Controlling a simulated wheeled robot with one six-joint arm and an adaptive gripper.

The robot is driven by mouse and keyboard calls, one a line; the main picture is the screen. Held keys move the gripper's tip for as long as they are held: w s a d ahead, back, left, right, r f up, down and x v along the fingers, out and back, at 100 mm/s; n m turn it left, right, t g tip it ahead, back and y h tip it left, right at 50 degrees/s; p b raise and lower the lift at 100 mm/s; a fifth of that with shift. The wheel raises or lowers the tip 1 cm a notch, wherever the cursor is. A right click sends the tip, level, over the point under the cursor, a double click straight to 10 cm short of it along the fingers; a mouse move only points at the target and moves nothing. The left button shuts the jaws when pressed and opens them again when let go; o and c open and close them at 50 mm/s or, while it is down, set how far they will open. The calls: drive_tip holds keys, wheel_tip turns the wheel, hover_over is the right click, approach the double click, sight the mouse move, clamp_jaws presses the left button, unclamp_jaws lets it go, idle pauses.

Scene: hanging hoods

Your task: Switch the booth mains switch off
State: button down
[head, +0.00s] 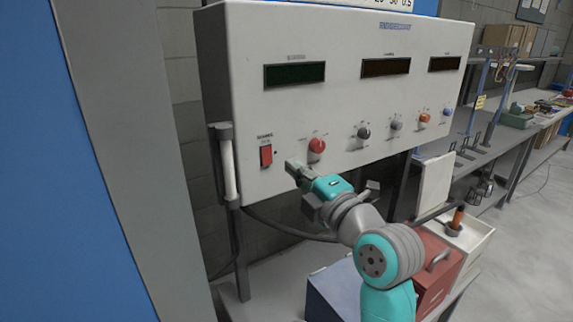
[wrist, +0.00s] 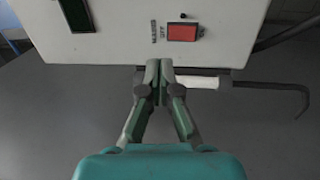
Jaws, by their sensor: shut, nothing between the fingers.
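The booth mains switch is a red rocker (head: 266,155) at the lower left of the white control panel (head: 240,100). In the wrist view the red switch (wrist: 182,32) is near the top centre, with small lettering beside it and a small dark dot by it. I cannot tell clearly which way the rocker is tipped. My gripper (head: 292,168) is just right of the switch in the head view, apart from it. In the wrist view my gripper (wrist: 159,66) has its fingertips together and empty, at the panel's lower edge below the switch.
A red knob (head: 317,146) and several other knobs line the panel to the right. Dark displays (head: 294,74) sit above. A white-handled bar (head: 228,165) stands at the panel's left edge. Below are a red box (head: 436,265) and a blue-grey box (head: 335,292).

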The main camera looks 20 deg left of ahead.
drive_tip(key=shift+s+d+r, duration=0.15)
drive_tip(key=shift+s+d, duration=0.55)
drive_tip(key=shift+d, duration=0.15)
drive_tip(key=shift+s+d+r, duration=0.15)
drive_tip(key=shift+s+d, duration=0.5)
drive_tip(key=shift+d, duration=0.15)
drive_tip(key=shift+f, duration=0.1)
drive_tip(key=s+d+f+m+t+h, duration=0.15)
drive_tip(key=d+f+m, duration=0.3)
drive_tip(key=f, duration=0.45)
drive_tip(key=s+d+f+m+t+h, duration=0.1)
drive_tip(key=s+d+f+m+h, duration=0.15)
drive_tip(key=d+f+m, duration=0.4)
drive_tip(key=s+d+f+m+t+h, duration=0.1)
drive_tip(key=d+f+m+h, duration=0.2)
drive_tip(key=f, duration=0.8)
drive_tip(key=s+d+f+m+h, duration=0.4)
drive_tip(key=s+d+f+m, duration=0.2)
drive_tip(key=s+d+f, duration=0.55)
drive_tip(key=s+d+m+h, duration=0.2)
drive_tip(key=s+d+m, duration=0.1)
drive_tip(key=s, duration=1)
drive_tip(key=s+d+m+h, duration=0.2)
drive_tip(key=s+m, duration=0.3)
drive_tip(key=s, duration=0.9)
drive_tip(key=shift+s+d+r+g, duration=0.3)
drive_tip(key=shift+d+r+g, duration=0.05)
drive_tip(key=shift+d, duration=0.15)
